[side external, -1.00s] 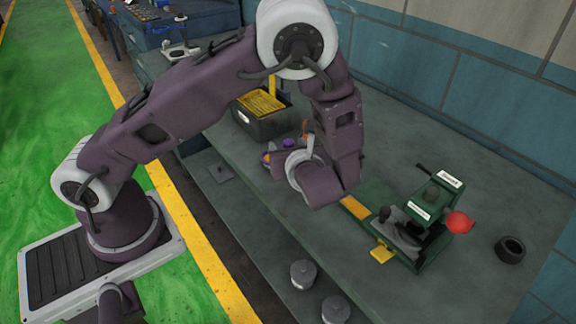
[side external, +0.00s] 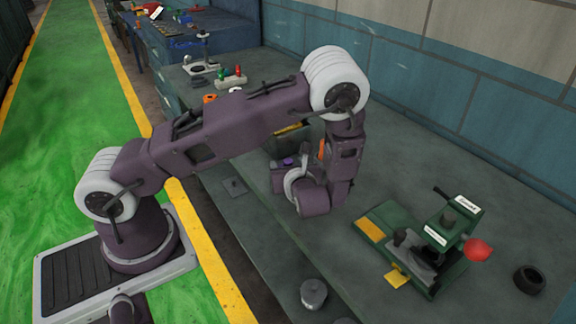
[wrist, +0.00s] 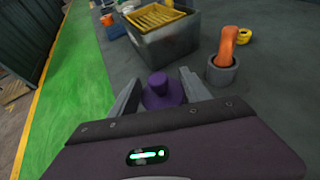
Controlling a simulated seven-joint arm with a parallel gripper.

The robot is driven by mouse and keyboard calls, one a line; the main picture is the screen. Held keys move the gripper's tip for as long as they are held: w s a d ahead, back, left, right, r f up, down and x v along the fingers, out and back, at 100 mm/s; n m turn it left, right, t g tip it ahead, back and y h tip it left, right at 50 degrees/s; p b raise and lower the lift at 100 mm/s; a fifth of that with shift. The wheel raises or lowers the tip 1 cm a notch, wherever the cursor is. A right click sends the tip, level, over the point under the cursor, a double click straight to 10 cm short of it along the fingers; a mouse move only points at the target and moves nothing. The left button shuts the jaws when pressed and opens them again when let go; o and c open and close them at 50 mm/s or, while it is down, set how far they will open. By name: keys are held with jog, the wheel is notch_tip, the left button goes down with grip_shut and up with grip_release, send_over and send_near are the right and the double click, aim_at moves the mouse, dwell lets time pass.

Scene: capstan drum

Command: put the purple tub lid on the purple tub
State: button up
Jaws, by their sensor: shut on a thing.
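The purple tub lid (wrist: 162,94), a disc with a round knob on top, sits between the two fingers of my gripper (wrist: 160,97) in the wrist view. My gripper is shut on it. In the side view a small purple patch shows at my gripper (side external: 288,161), beside the wrist and over the bench; the wrist hides most of the jaws there. I cannot make out the purple tub in either view. Whatever lies directly under the lid is hidden by the lid, the fingers and the gripper body.
A dark bin of yellow sticks (wrist: 168,45) stands just beyond the lid. A grey cup with an orange handle (wrist: 223,72) stands to its right, with a yellow ring (wrist: 244,36) behind. A green machine (side external: 440,240) and a black ring (side external: 529,280) are at the right.

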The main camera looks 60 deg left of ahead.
jog(key=shift+f, duration=0.15)
jog(key=shift+f, duration=0.25)
jog(key=o, duration=1.3)
